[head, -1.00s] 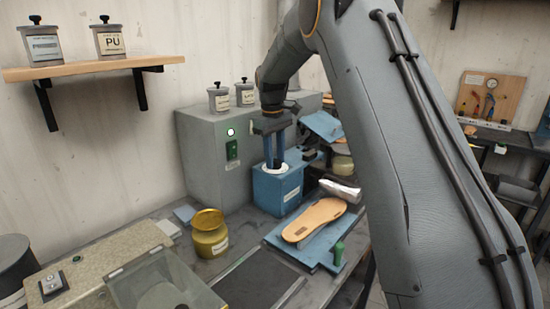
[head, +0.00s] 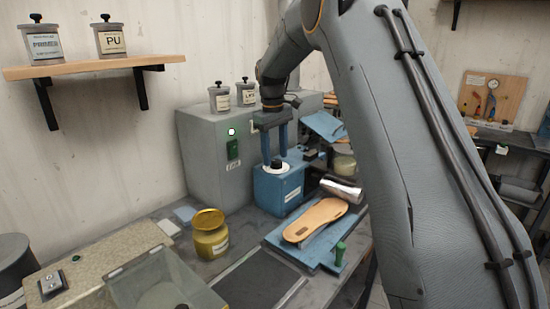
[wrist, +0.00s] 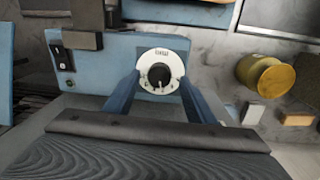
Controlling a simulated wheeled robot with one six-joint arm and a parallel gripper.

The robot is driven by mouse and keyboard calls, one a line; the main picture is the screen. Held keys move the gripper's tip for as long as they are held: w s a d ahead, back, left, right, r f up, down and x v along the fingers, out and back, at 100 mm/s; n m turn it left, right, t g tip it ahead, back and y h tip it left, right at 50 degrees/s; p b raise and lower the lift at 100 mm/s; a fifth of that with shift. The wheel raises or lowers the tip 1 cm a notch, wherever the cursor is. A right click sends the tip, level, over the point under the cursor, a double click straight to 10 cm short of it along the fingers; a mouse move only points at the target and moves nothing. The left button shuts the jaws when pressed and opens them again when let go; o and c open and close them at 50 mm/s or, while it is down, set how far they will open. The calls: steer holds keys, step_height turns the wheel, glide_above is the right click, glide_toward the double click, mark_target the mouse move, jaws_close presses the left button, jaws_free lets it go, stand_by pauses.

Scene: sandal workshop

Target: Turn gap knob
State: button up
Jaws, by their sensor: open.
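The gap knob (head: 276,163) is a small black knob on a round white dial on top of a blue box (head: 279,188). In the wrist view the knob (wrist: 159,76) sits in the middle of its white dial, with a printed label too small to read surely. My gripper (head: 276,151) has two blue fingers pointing down, apart from each other, just above the knob. In the wrist view the fingers of my gripper (wrist: 158,92) stand left and right of the dial, with a gap on each side of the knob. Nothing is held.
A grey cabinet (head: 205,150) with a lit indicator stands behind the box. A yellow jar (head: 209,240) stands on the bench at left. A tan sole (head: 315,218) lies on a blue plate in front, beside a silver cylinder (head: 341,187). The wrist view shows a black switch (wrist: 58,55) near the dial.

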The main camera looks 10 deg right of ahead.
mark_target(274, 162)
steer(key=r+b, duration=0.1)
steer(key=r, duration=0.5)
steer(key=shift+s+a+r+b, duration=0.1)
steer(key=shift+a+r+b, duration=0.1)
steer(key=shift+b, duration=0.2)
steer(key=s+f+m, duration=0.2)
steer(key=s+f, duration=0.4)
steer(key=s, duration=0.5)
steer(key=s+f+m, duration=0.2)
steer(key=s+f, duration=0.4)
steer(key=s, duration=0.6)
steer(key=s+f+m+t, duration=0.1)
steer(key=s+f, duration=0.5)
steer(key=s, duration=0.6)
steer(key=shift+s+d+f+m+y, duration=0.2)
steer(key=shift+d+f+m+y, duration=0.1)
steer(key=shift+m, duration=0.4)
steer(key=shift+c, duration=0.4)
